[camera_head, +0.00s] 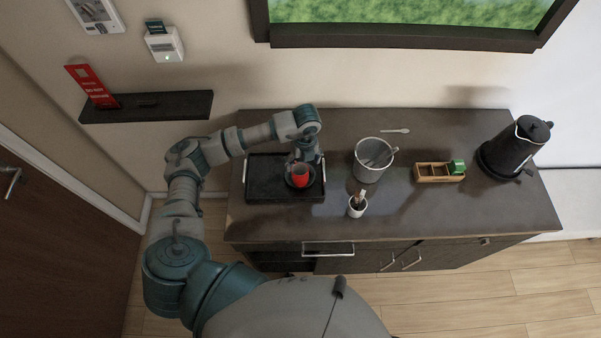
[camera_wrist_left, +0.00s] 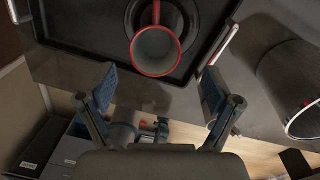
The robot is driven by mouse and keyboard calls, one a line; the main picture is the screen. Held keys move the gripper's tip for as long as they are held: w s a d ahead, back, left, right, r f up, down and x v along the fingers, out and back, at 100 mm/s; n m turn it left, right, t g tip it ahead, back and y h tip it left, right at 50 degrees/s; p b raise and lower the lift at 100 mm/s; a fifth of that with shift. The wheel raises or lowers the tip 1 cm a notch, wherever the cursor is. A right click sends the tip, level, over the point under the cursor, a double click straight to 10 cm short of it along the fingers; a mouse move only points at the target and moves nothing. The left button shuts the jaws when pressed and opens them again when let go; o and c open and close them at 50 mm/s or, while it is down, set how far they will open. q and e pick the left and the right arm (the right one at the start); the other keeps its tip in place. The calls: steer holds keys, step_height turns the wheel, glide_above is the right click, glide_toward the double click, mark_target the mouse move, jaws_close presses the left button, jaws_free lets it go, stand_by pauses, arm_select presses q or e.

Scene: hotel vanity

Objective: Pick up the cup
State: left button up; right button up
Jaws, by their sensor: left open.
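The red cup (camera_head: 300,175) stands upright on a dark round saucer (camera_head: 290,184) in the black tray (camera_head: 262,192), at the left end of the vanity. In the left wrist view the cup (camera_wrist_left: 155,52) shows its red rim, grey inside and a handle at the top of the picture. My left gripper (camera_head: 303,160) is at the cup in the head view, partly hidden by my own arm. In the left wrist view its two fingers (camera_wrist_left: 155,90) are spread apart, with the cup beyond them and nothing held. My right gripper is not in view.
A grey bucket (camera_head: 371,172) with a utensil stands right of the tray. A small white cup (camera_head: 357,210) holds items in front. A wooden box (camera_head: 430,179), a black kettle (camera_head: 515,150) and a white spoon (camera_head: 395,131) are farther right. The front right countertop is clear.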

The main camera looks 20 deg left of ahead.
mark_target(300, 172)
arm_select(q)
steer(key=f, duration=0.2)
steer(key=f+p, duration=0.1)
steer(key=f, duration=0.1)
steer(key=a+f+p, duration=0.1)
steer(key=shift+s+f, duration=0.15)
steer(key=shift+f, duration=0.45)
steer(key=shift+d, duration=0.1)
steer(key=c, duration=1.5)
